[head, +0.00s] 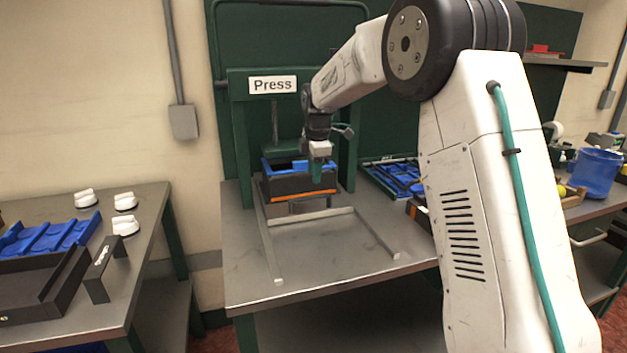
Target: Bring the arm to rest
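My arm reaches from the right over the middle table toward the press. My gripper (318,176) points down at the front of a black box (287,186) with blue parts on top and an orange strip along its front. The box stands under the press (237,85), which has a white "Press" sign. The fingers are small and partly overlap the box, so I cannot tell whether they are open or touching it.
A metal guide frame (272,255) lies on the middle table (330,270). A blue tray (392,178) lies right of the press. The left table holds white knobs (125,225), a blue tray (60,235) and a black case (40,290). A blue bucket (596,172) stands at right.

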